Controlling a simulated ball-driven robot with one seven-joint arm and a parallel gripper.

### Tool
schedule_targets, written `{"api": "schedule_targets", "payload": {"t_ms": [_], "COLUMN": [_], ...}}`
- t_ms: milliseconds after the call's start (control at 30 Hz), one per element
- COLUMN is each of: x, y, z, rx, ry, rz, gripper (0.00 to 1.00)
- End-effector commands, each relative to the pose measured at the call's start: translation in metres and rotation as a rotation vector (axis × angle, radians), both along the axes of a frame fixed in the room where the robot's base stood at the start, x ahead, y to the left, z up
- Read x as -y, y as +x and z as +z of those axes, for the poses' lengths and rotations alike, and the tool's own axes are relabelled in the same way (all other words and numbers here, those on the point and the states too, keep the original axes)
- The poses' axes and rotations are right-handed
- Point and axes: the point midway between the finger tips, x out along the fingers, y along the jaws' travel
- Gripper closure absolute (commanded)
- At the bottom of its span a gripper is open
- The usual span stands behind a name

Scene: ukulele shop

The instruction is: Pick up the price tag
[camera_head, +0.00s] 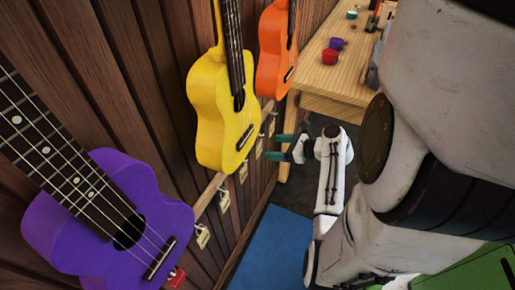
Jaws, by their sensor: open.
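Several small pale price tags hang in a row from a wooden rail on the wall. One price tag (259,147) hangs just left of my gripper (276,147). Another price tag (203,237) hangs lower down, near the purple ukulele. My gripper has two teal fingers that point left toward the wall, spread apart with nothing visible between them. The fingertips look close to the nearest tag in the picture. I cannot tell whether they touch it.
Purple (110,210), yellow (222,110) and orange (274,50) ukuleles hang on the wood-plank wall. A wooden workbench (318,82) with small coloured pots stands at the back. A blue mat (262,250) lies on the dark floor below the rail.

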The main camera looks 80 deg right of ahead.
Motion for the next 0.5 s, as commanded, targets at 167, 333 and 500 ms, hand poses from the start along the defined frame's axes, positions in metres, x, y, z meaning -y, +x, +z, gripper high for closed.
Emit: {"api": "schedule_targets", "payload": {"t_ms": [167,333,500], "x": [0.006,0.010,0.018], "y": [0.019,0.029,0.048], "z": [-0.009,-0.014,-0.025], "rx": [-0.002,-0.003,-0.002], "ry": [-0.001,-0.001,-0.001], "rz": [0.002,0.003,0.002], "gripper": [0.21,0.21,0.21]}}
